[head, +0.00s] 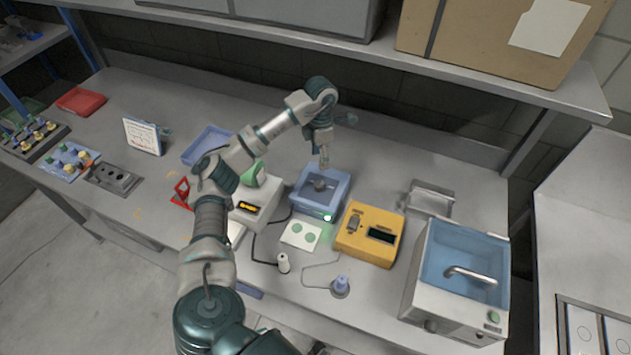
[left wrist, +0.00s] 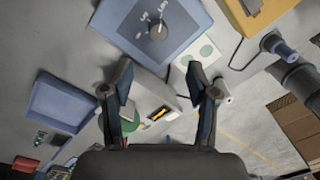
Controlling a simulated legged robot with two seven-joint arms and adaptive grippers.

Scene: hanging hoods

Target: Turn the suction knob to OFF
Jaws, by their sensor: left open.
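The suction knob (head: 319,184) is a dark round knob on top of a blue box (head: 301,199) in the middle of the bench. The box also shows at the top of the left wrist view (left wrist: 185,18), with the knob (left wrist: 158,32) and small light labels around it, too small to read surely. A green light (head: 327,217) glows at the box's front corner. My left gripper (head: 324,161) points down just behind and above the knob, apart from it. In the left wrist view its fingers (left wrist: 163,85) are spread and empty. My right gripper is not in view.
A yellow device (head: 369,234) and a card with green dots (head: 301,235) lie close by the blue box. A white device with an orange display (head: 255,205) stands left. A water bath (head: 460,265) stands right. A shelf (head: 480,75) overhangs the back.

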